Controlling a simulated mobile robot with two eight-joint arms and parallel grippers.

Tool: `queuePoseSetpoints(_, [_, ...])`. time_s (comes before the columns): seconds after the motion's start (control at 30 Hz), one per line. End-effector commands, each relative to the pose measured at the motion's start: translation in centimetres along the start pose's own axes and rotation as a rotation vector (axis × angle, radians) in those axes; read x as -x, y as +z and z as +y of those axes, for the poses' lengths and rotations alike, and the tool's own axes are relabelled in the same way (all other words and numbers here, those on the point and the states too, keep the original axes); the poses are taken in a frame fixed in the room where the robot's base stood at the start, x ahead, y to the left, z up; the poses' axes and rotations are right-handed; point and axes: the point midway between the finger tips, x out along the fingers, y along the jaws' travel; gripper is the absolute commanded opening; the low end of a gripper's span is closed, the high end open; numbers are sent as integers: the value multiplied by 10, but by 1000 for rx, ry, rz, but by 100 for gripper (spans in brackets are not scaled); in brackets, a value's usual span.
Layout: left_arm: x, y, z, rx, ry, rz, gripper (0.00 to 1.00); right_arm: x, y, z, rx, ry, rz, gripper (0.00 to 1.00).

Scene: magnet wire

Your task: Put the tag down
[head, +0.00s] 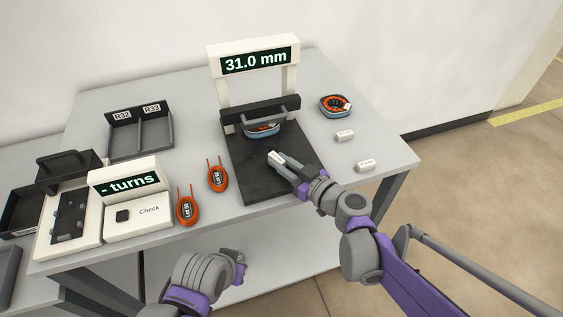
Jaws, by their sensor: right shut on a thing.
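A small white tag (274,157) is at the tips of my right gripper (282,163), which is shut on it. The gripper is over the black plate of the gauge (260,187), in front of the part under its bar. I cannot tell whether the tag touches the plate. Two similar white tags lie on the table at the right, one (345,135) farther back and one (366,165) nearer the right edge. My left gripper (241,268) is in front of the table's front edge, and its jaw opening is too small to tell.
The gauge's display (255,60) reads 31.0 mm, and a blue-grey coil part (262,130) sits under its bar. Another such part (335,105) is at the back right. Two orange coils (187,210) lie left of the plate, beside the turns counter (130,180). A two-compartment tray (140,155) stands behind.

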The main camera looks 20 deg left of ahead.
Motion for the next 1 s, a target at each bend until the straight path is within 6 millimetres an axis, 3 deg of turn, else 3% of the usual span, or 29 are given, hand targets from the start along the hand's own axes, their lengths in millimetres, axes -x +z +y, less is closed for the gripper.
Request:
queuePoseSetpoints(0.17, [-2, 1, 0, 0, 0, -1, 0, -1, 4, 0, 0, 0, 0, 0])
queuePoseSetpoints(0.2, [-2, 1, 0, 0, 0, -1, 0, 0, 3, 0, 0, 0, 0, 31])
queuePoseSetpoints(0.33, [-1, 1, 0, 0, 0, -1, 0, 0, 2, 0, 0, 0, 0, 54])
queuePoseSetpoints(0.7, [1, 0, 0, 0, 0, 0, 0, 2, -2, 0, 0, 1, 0, 54])
queuePoseSetpoints(0.87, [2, -1, 0, 0, 0, 1, 0, 27, -1, 1, 0, 4, 0, 54])
queuePoseSetpoints(1.0, [5, -2, 0, 0, 0, 2, 0, 58, -1, 1, -1, 5, -1, 54])
